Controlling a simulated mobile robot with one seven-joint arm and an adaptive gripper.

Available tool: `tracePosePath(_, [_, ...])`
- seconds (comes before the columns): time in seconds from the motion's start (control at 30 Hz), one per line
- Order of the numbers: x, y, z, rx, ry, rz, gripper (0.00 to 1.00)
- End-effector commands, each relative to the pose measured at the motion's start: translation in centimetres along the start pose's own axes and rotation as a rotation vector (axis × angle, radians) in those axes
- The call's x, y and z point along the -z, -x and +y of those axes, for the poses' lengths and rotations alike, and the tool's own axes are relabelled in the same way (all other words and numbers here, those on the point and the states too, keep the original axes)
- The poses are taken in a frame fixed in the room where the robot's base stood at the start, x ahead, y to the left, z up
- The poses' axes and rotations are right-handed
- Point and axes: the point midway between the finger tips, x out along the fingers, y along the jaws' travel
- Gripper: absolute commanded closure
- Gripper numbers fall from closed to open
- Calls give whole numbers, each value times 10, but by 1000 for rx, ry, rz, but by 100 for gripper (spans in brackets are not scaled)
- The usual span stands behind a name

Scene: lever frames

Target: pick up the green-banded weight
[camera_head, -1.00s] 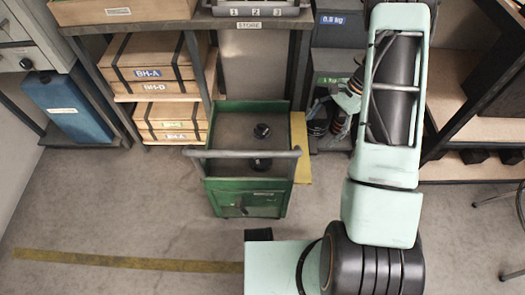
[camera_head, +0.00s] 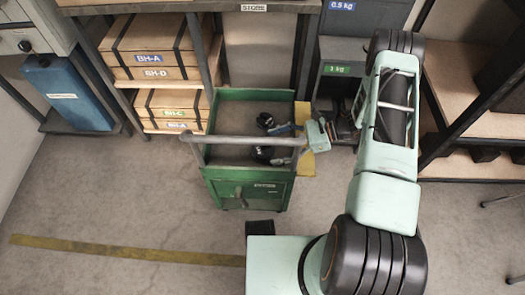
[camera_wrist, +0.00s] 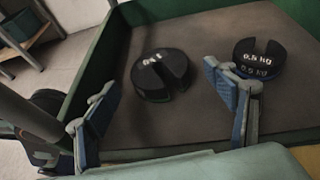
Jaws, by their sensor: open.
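Two black slotted weights lie in the tray of the green cart (camera_head: 252,94). The far one (camera_head: 265,120) and the near one (camera_head: 262,153) both show in the head view. In the wrist view, one weight (camera_wrist: 160,76) lies between and beyond my fingers, its white lettering partly legible. The other weight (camera_wrist: 257,60), marked 0.5 kg, lies to the right, beyond the right finger.
The cart's grey handle (camera_head: 245,140) crosses its near side. A bin with a green 1 kg label (camera_head: 337,69) stands behind right, with dark items below it. Wooden crates (camera_head: 155,48) sit on shelves to the left. Front-left floor is clear.

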Motion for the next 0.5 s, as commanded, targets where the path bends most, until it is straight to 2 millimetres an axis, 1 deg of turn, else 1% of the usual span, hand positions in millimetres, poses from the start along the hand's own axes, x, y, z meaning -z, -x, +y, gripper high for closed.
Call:
tracePosePath(0.2, [-1,-33,1,-4,2,2,23])
tracePosePath(0.3, [-1,-44,1,-3,1,1,23])
tracePosePath(0.4, [-2,-49,1,-1,1,2,23])
tracePosePath(0.5, [-2,-49,1,-1,1,2,23])
